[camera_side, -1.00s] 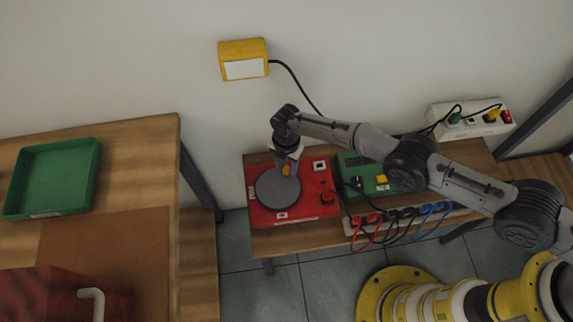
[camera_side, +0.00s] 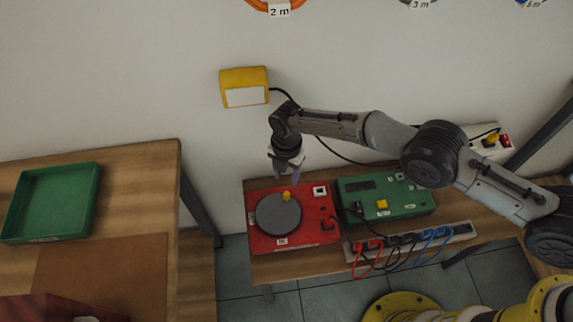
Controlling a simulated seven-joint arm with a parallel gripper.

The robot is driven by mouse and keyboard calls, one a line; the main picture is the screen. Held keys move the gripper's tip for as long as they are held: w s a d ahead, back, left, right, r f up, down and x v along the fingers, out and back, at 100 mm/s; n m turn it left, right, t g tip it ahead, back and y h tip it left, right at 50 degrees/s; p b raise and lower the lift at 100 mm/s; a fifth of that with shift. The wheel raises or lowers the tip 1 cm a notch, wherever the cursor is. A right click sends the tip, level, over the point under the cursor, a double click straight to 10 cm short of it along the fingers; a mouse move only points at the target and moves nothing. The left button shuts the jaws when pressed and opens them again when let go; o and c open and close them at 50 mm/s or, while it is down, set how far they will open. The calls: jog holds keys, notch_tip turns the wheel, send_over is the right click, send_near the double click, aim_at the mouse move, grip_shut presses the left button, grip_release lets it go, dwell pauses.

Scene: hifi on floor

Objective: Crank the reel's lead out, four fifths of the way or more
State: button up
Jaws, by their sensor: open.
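The reel is a red box (camera_side: 312,232) with a dark grey round disc (camera_side: 275,216) on top, lying on the wooden bench. A yellow crank knob (camera_side: 286,196) stands near the disc's far edge, slightly right of its centre. My gripper (camera_side: 287,174) is open and points down just above the knob, apart from it. Nothing is between its fingers. A black cable lies by the box's right side; I cannot tell how far any lead is out.
A green box (camera_side: 408,206) with a yellow button (camera_side: 382,204) stands right of the reel. A power strip (camera_side: 455,233) with red, black and blue leads runs along the bench front. A yellow wall box (camera_side: 245,75) hangs behind. A green tray (camera_side: 50,204) sits on the left table.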

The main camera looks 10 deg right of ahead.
notch_tip(320, 180, up, 4)
send_over(288, 194)
jog(key=shift+w+a+r, duration=0.1)
jog(key=shift+a+r, duration=0.1)
jog(key=w+a+f+m+t+y, duration=0.3)
jog(key=w+f+m+t+y, duration=0.4)
jog(key=m, duration=0.3)
jog(key=s+d+m+y, duration=0.1)
jog(key=s+d+m, duration=0.1)
jog(key=s+d, duration=0.2)
jog(key=s+d+f+m+y, duration=0.1)
jog(key=s+d+m, duration=0.2)
jog(key=s+d, duration=0.2)
jog(key=s+d+f+m+y, duration=0.1)
jog(key=s+d+m, duration=0.2)
jog(key=s+d, duration=0.2)
jog(key=shift+s+d+t+y, duration=0.1)
jog(key=shift+s+t+y, duration=0.3)
jog(key=shift+s, duration=0.6)
jog(key=shift+w, duration=0.35)
jog(key=x, duration=1.3)
jog(key=shift+w, duration=0.25)
